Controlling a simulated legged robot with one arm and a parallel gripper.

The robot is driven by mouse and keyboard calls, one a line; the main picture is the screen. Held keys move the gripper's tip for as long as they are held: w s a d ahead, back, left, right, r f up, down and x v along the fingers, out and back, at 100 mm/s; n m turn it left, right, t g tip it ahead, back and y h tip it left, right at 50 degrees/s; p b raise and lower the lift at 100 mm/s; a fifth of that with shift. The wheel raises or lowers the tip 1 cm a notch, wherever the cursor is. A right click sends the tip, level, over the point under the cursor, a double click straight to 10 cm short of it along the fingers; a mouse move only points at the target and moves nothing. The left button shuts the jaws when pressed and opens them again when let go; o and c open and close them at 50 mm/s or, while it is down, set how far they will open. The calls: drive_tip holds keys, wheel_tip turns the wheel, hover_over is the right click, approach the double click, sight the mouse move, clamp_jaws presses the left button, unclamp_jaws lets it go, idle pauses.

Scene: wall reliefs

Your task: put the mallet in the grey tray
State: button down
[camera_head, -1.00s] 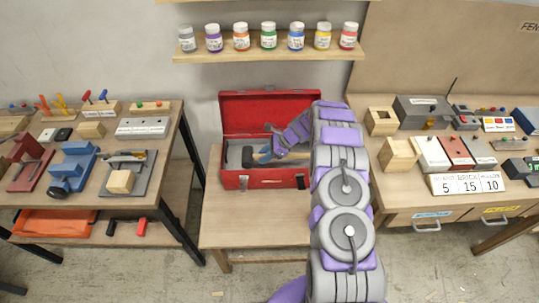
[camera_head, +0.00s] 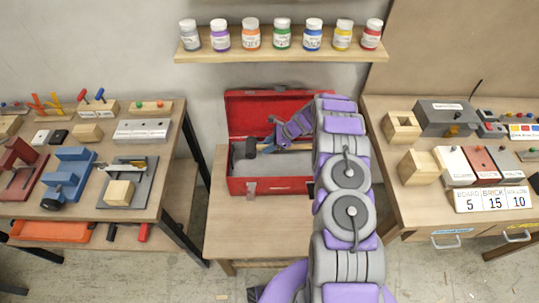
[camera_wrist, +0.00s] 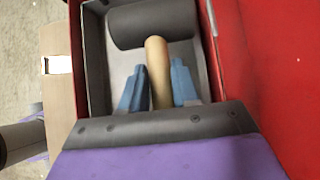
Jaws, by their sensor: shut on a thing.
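The mallet has a dark grey cylindrical head (camera_wrist: 152,24) and a pale wooden handle (camera_wrist: 158,75). The blue fingers of my gripper (camera_wrist: 158,88) are shut on the handle, one on each side, with the head beyond the fingertips. The grey tray (camera_wrist: 97,65) is inside the open red toolbox (camera_head: 270,187), and the mallet head is over or in it. I cannot tell whether the mallet touches the tray floor. In the head view the mallet head (camera_head: 249,148) shows at the left part of the box. My arm hides the box's right part.
The raised red lid (camera_head: 270,108) stands behind the tray. The toolbox rests on a low wooden table (camera_head: 255,232) with bare room in front. A shelf of paint jars (camera_head: 282,45) hangs above. Cluttered workbenches stand left (camera_head: 150,195) and right (camera_head: 405,190).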

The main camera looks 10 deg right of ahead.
wheel_tip(320, 180, down, 5)
drive_tip(key=shift+f+b, duration=0.2)
drive_tip(key=shift+b, duration=0.3)
drive_tip(key=shift+r, duration=0.1)
drive_tip(key=c, duration=0.8)
unclamp_jaws()
